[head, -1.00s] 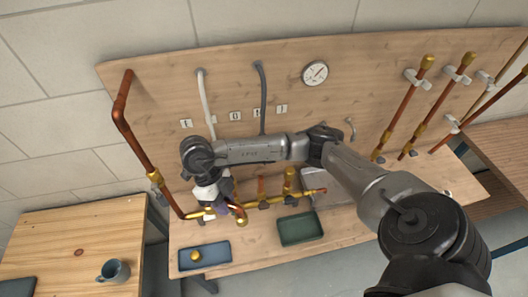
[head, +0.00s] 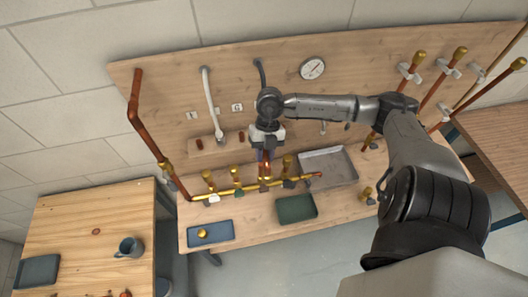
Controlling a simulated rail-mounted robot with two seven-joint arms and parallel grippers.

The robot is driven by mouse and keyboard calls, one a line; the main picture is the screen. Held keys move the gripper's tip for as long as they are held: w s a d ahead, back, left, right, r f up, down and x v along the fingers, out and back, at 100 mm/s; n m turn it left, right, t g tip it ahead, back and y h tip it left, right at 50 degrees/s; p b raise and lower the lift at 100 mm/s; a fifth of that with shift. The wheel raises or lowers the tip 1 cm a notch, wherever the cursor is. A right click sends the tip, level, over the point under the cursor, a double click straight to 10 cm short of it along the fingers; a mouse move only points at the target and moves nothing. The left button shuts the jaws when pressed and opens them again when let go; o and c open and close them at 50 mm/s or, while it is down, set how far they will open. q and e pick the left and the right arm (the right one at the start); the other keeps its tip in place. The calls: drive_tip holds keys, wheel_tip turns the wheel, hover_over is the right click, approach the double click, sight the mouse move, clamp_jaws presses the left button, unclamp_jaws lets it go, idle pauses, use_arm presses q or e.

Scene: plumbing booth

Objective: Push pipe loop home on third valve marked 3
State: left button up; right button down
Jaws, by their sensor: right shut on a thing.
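A brass manifold (head: 230,191) runs along the bench with several upright valves. The valve third from the left (head: 265,184) stands under my right gripper; a number on it is too small to read. My right gripper (head: 264,153) points down from the right arm and is shut on a copper piece (head: 266,168), seemingly the pipe loop. Its lower end is at the top of that valve; I cannot tell whether it is seated or only touching. The gripper hides much of the loop. My left gripper is not in view.
A grey metal tray (head: 329,165), a green tray (head: 296,208) and a blue tray (head: 211,232) holding a brass part lie around the manifold. A tall copper pipe (head: 147,130) rises at the left. A gauge (head: 312,69) hangs on the board.

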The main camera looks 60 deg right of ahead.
drive_tip(key=shift+f, duration=0.15)
wheel_tip(320, 180, down, 5)
drive_tip(key=b, duration=0.4)
drive_tip(key=shift+f, duration=0.15)
idle(0.5)
drive_tip(key=shift+a, duration=0.1)
idle(0.5)
drive_tip(key=shift+f+b, duration=0.6)
drive_tip(key=shift+f, duration=0.2)
drive_tip(key=shift+f+b, duration=0.75)
drive_tip(key=shift+f, duration=0.3)
